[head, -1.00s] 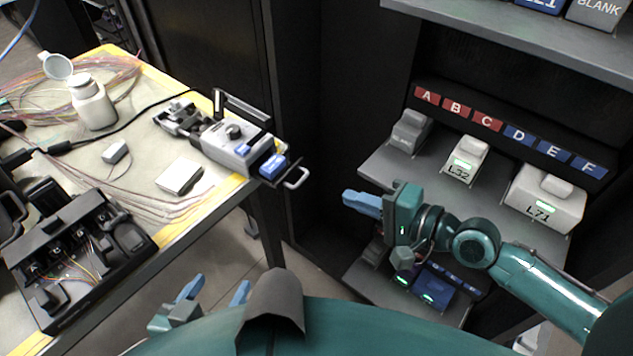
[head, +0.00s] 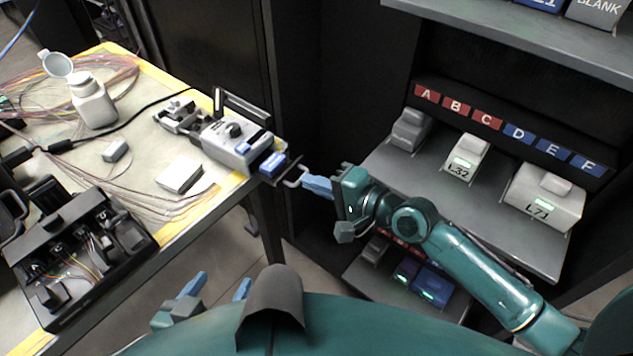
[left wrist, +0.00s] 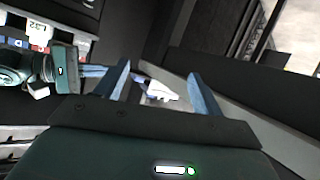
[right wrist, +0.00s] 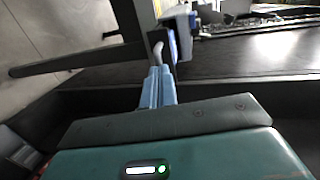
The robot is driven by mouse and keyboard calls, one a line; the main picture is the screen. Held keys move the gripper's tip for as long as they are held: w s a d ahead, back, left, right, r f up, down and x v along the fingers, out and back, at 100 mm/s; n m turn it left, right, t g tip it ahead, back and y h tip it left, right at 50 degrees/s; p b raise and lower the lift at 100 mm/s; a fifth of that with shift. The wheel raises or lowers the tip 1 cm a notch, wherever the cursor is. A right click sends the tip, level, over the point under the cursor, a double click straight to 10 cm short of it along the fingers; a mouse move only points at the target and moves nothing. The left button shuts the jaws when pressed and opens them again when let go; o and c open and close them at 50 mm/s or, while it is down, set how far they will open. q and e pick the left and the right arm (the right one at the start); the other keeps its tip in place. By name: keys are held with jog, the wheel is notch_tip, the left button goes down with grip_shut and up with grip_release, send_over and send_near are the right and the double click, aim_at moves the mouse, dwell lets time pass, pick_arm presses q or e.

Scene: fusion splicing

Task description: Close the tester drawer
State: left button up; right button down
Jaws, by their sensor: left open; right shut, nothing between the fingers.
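The tester (head: 236,143) is a grey-white box at the right edge of the table. Its drawer (head: 281,173) stands pulled out past the table edge, with a blue block (head: 272,164) in it and a pale loop handle (head: 296,178) in front. My right gripper (head: 306,183) is shut and empty, its fingertips at or very near the handle. In the right wrist view the shut fingers (right wrist: 157,72) point at the handle (right wrist: 158,50); contact cannot be told. My left gripper (head: 215,287) is open and empty, low near my body; its fingers also show in the left wrist view (left wrist: 158,80).
The table (head: 222,200) holds a white bottle (head: 92,102), a small white box (head: 179,176), a black splicer-like device (head: 80,258) and loose fibres. A shelf (head: 450,190) with labelled units stands at the right. Open space lies between table and shelf.

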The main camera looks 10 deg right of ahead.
aim_at(278, 165)
jog(key=w+a, duration=0.2)
jog(key=w+a+p, duration=0.1)
jog(key=w+a, duration=0.1)
jog(key=a, duration=0.1)
jog(key=shift+w+a+r, duration=0.1)
jog(key=shift+w+a, duration=0.15)
jog(key=shift+r, duration=0.15)
